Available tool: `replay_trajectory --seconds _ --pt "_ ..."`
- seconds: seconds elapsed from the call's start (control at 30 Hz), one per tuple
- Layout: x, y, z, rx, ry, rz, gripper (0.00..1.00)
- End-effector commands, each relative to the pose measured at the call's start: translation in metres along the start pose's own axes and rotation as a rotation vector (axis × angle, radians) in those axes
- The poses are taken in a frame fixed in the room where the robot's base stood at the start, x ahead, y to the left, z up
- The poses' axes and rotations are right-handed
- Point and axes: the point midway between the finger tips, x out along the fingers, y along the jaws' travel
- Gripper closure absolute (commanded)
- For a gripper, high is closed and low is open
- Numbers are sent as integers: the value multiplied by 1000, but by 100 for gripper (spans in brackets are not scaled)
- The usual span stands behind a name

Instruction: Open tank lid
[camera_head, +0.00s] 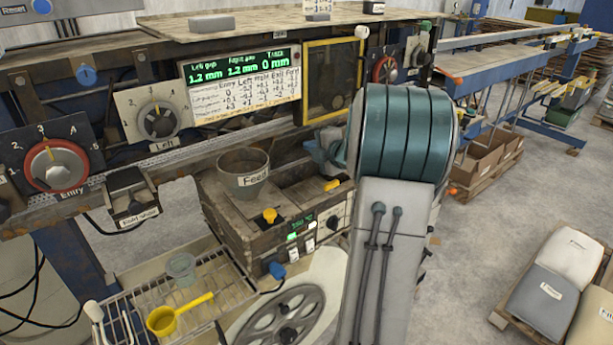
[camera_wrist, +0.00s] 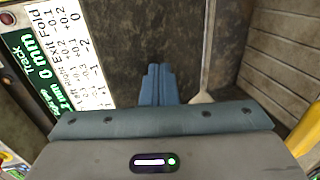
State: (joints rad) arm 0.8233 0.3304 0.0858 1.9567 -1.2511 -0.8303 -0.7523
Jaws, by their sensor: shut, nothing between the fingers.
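A worn brown machine box, apparently the tank (camera_head: 235,225), stands below the control panel in the head view. Its top carries a grey cup labelled "Feed" (camera_head: 243,180), a yellow knob (camera_head: 269,215) and a yellow handle (camera_head: 331,185). I cannot make out for certain which part is the lid; my arm hides the box's right side. My gripper (camera_head: 325,150) is in front of the panel, above the box's back right, and partly hidden by my wrist. In the wrist view its blue fingers (camera_wrist: 158,84) are together and empty. They appear apart from any surface.
A display panel (camera_head: 240,85) and a yellow-framed dark window (camera_head: 331,78) are behind my gripper. A wire rack (camera_head: 200,312) holds a yellow ladle (camera_head: 166,320) and a clear cup (camera_head: 181,268) at the front left. A grey handwheel (camera_head: 282,318) is beside it. Sacks lie at right.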

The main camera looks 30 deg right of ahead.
Motion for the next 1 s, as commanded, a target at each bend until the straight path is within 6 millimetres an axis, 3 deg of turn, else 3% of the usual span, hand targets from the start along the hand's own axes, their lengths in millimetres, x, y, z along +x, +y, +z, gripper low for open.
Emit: replay_trajectory --seconds 0.77,1.0 --pt "53 18 -1 0 2 0 100" --pt "39 16 0 0 -1 0 100"
